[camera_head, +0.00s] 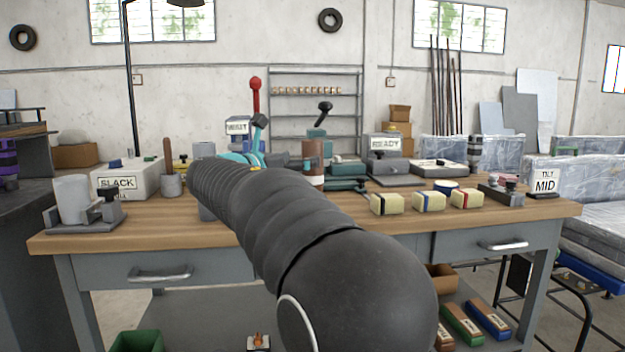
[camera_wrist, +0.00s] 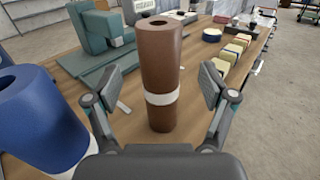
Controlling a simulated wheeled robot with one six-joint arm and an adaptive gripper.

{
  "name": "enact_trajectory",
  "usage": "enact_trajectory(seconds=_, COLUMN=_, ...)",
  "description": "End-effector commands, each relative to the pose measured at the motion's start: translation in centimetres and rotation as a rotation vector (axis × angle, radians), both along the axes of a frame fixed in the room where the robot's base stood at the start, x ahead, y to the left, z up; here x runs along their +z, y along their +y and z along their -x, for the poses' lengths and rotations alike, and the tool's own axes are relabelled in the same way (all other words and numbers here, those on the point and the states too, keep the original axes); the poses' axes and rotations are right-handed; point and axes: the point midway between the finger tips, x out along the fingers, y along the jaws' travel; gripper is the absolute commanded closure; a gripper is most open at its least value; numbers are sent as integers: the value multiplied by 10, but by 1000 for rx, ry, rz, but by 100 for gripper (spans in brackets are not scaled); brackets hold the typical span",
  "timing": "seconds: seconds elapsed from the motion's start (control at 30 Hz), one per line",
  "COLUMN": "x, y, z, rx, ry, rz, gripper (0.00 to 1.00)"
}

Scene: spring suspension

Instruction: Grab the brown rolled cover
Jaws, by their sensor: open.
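The brown rolled cover (camera_wrist: 161,72) stands upright on the wooden workbench (camera_wrist: 245,75), with a pale band around its lower half. In the wrist view it stands between the two open fingers of my gripper (camera_wrist: 160,95), with a gap on each side. In the head view the brown rolled cover (camera_head: 313,160) shows just right of the end of my arm, its lower part set against the bench. My gripper (camera_head: 245,158) is partly hidden by my own arm there.
A blue roll (camera_wrist: 40,115) stands close on the left in the wrist view. A green machine (camera_wrist: 103,40) is behind left. Several pale blocks (camera_head: 428,201) with coloured bands sit to the right. A white SLACK box (camera_head: 128,180) is at the bench's left.

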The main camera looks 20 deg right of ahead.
Motion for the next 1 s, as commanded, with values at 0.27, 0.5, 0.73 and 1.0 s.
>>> enact_trajectory(seconds=0.27, x=-6, y=-21, z=-9, rx=-2, ry=1, rz=0, gripper=17)
enact_trajectory(seconds=0.5, x=-7, y=-47, z=-21, rx=-1, ry=0, rz=-1, gripper=17)
enact_trajectory(seconds=0.73, x=-6, y=-48, z=-22, rx=1, ry=0, rz=-1, gripper=20)
enact_trajectory(seconds=1.0, x=-7, y=-47, z=-22, rx=1, ry=0, rz=-1, gripper=87)
